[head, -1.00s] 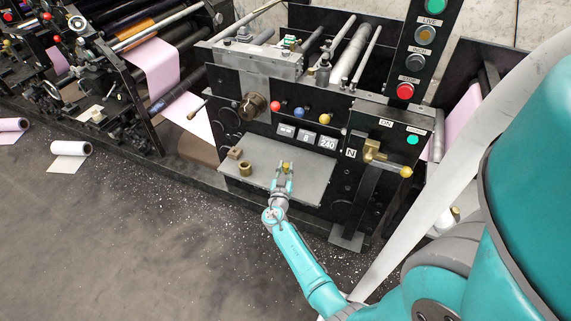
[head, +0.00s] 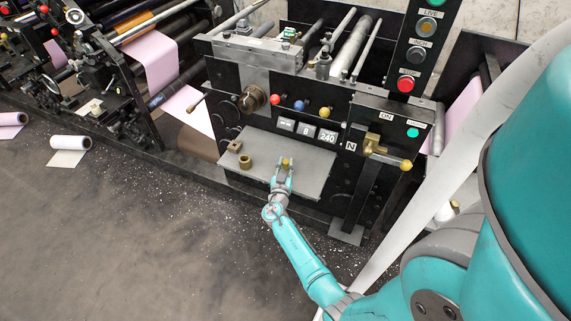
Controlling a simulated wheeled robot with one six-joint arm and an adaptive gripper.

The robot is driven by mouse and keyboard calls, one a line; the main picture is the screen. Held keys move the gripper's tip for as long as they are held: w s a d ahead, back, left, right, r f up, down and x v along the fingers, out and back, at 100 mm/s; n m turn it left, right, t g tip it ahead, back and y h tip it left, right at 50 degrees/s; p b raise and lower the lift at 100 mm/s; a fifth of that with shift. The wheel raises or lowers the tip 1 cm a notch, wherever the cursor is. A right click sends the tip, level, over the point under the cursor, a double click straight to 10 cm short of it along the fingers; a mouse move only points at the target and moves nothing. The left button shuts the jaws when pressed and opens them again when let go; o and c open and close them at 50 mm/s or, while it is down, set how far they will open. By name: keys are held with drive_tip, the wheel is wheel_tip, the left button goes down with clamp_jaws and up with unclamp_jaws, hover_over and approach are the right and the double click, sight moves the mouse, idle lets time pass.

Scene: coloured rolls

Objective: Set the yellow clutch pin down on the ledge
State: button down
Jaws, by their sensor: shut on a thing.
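The yellow clutch pin (head: 286,161) is a small yellow piece between the fingertips of my gripper (head: 284,168). My gripper is shut on it, over the right middle of the grey ledge (head: 262,146). The ledge juts out at the front of the black machine. I cannot tell whether the pin touches the ledge, as my gripper's fingers hide its lower part.
A brass ring (head: 245,162) and a small brown block (head: 235,146) stand on the ledge's left end. Red, blue and yellow knobs (head: 299,106) and a brass lever with a yellow tip (head: 405,165) stick out from the machine. The ledge's right part is clear.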

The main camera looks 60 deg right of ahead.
drive_tip(key=shift+f, duration=0.25)
drive_tip(key=c, duration=0.8)
unclamp_jaws()
drive_tip(key=shift+c, duration=0.2)
drive_tip(key=v, duration=1.2)
drive_tip(key=shift+s+f, duration=0.1)
